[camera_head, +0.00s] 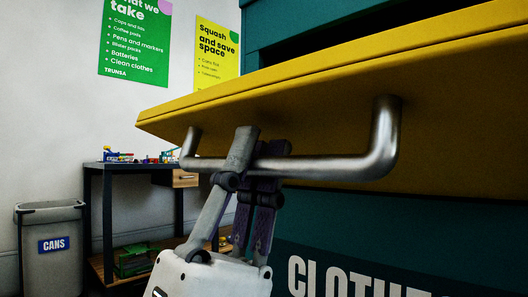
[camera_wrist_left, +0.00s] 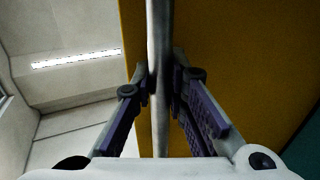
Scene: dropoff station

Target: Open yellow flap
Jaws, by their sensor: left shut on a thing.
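The yellow flap (camera_head: 330,75) juts out from the teal clothes bin (camera_head: 440,230) in the head view, with a dark gap above it. A metal bar handle (camera_head: 340,168) is fixed to the flap's underside. My left gripper (camera_head: 255,155) comes from below, its fingers shut around the bar left of the handle's middle. In the left wrist view the bar (camera_wrist_left: 159,60) runs between the two fingers (camera_wrist_left: 163,85), with the yellow flap (camera_wrist_left: 230,60) behind it. My right gripper is not in view.
A grey bin labelled cans (camera_head: 50,250) stands at the far left. A dark-framed table (camera_head: 130,168) with small colourful items on top and a green crate (camera_head: 135,258) on its lower shelf stands behind. Green and yellow posters (camera_head: 135,40) hang on the wall.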

